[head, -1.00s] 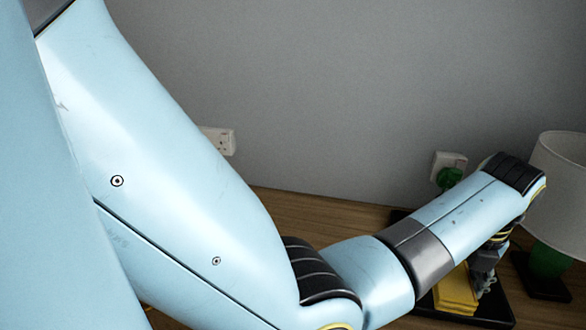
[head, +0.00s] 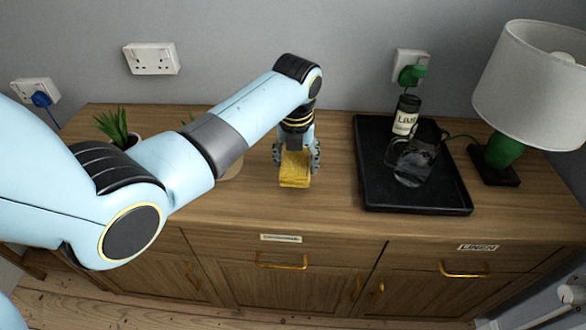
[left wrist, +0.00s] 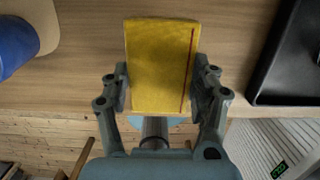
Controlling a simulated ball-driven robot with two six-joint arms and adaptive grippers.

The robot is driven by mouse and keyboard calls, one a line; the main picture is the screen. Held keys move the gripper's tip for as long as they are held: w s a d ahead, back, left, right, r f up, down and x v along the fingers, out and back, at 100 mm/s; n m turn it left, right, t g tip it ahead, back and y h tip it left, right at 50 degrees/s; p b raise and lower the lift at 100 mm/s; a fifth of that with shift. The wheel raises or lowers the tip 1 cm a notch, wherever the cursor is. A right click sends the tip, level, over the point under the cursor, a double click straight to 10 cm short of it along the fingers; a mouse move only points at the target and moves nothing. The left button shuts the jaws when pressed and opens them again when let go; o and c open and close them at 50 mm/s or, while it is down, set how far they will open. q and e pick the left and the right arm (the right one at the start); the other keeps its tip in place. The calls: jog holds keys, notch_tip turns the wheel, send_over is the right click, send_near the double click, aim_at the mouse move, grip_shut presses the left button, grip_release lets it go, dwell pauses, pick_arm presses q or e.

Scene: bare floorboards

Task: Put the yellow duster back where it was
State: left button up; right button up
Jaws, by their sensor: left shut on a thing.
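The yellow duster (head: 295,170) is a folded yellow cloth block in the head view, over the wooden sideboard top (head: 330,205) left of the black tray. It also shows in the left wrist view (left wrist: 160,65), with a red line along one side. My left gripper (head: 297,155) points down and is shut on the duster, one finger on each side. I cannot tell whether the duster touches the wood. My right gripper is not in view.
The black tray (head: 368,180) holds a labelled bottle (head: 405,115) and a dark clear vessel (head: 412,162). A lamp (head: 530,85) stands at right. A plant (head: 115,128) is behind my arm. A blue object (left wrist: 14,45) sits on a tan mat (left wrist: 45,22). Wood between mat and tray is free.

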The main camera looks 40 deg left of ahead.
aim_at(294, 172)
pick_arm(q)
jog(key=shift+a+f, duration=0.2)
jog(key=shift+f, duration=1.95)
jog(key=shift+f, duration=0.2)
jog(key=o, duration=1.1)
